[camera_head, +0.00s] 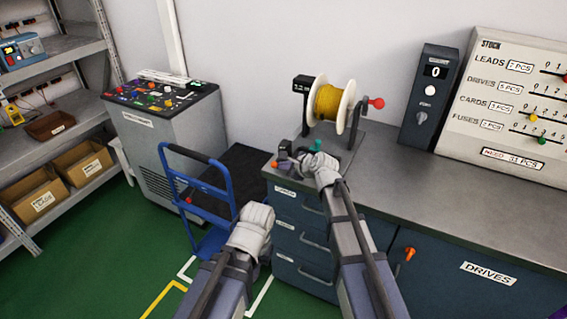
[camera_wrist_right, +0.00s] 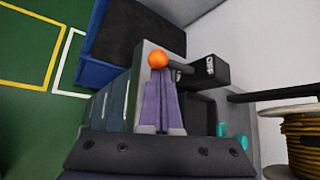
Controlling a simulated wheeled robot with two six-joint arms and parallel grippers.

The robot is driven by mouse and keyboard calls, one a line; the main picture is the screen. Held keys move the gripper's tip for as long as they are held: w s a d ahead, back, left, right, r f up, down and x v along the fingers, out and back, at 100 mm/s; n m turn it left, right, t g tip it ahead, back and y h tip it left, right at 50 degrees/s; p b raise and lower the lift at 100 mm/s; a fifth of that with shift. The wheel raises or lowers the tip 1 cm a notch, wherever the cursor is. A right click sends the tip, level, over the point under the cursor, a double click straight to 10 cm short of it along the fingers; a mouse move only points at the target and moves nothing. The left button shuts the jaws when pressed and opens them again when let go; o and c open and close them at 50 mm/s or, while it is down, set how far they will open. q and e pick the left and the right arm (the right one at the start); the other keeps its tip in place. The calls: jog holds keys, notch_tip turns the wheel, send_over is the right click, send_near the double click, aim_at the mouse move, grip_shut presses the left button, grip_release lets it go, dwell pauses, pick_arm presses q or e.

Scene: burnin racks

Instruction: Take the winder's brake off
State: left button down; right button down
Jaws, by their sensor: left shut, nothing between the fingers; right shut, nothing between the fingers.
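The winder holds a spool of yellow wire (camera_head: 328,100) between white flanges, with a red crank knob (camera_head: 376,103) on its right. It stands on the grey bench. The wire also shows at the right edge of the right wrist view (camera_wrist_right: 303,145). A short dark lever with an orange ball knob (camera_wrist_right: 157,59) comes out of a black block (camera_wrist_right: 208,70); it seems to be the brake. My right gripper (camera_wrist_right: 163,75) is shut and empty, its purple fingertips at the knob; contact is unclear. My left gripper (camera_head: 258,208) is shut and empty, in front of the bench drawers.
A blue trolley (camera_head: 200,190) stands left of the bench, by a grey control console (camera_head: 165,140). A teal part (camera_head: 318,146) sits near my right gripper. A dark counter box (camera_head: 429,95) and a stock board (camera_head: 510,100) stand at the back right. The bench middle is clear.

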jog(key=shift+r+m+g+y+p, duration=0.4)
jog(key=shift+r+m+g+p, duration=0.55)
jog(key=shift+p, duration=0.5)
jog(key=shift+r, duration=0.1)
jog(key=shift+w+r+p, duration=0.1)
jog(key=shift+r+p, duration=0.5)
jog(key=shift+p, duration=0.05)
jog(key=shift+w+r, duration=0.1)
